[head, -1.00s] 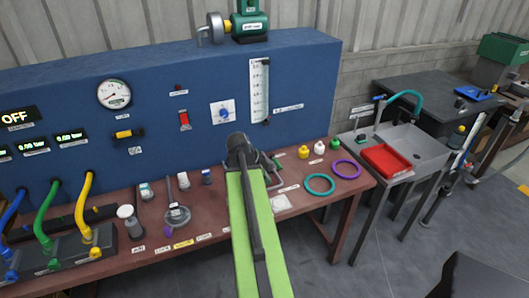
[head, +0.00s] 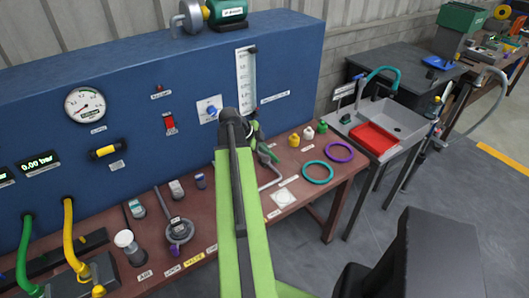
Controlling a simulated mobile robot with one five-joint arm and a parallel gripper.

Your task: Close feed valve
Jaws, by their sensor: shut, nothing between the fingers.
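The blue panel carries a blue knob on a white plate (head: 210,109) and a black fitting with a yellow middle (head: 106,151). Their labels are too small to read, so I cannot tell which one is the feed valve. My green arm reaches up from the bottom toward the panel. My gripper (head: 267,154) shows only partly, beside the black end of the arm, right of and below the blue knob. It is shut and empty, and appears apart from both fittings.
A red switch (head: 170,124), a gauge (head: 85,105) and a clear scale tube (head: 246,78) are on the panel. The brown bench (head: 330,187) holds small bottles, rings and a grey stand (head: 178,230). A sink with a red tray (head: 375,138) stands at right.

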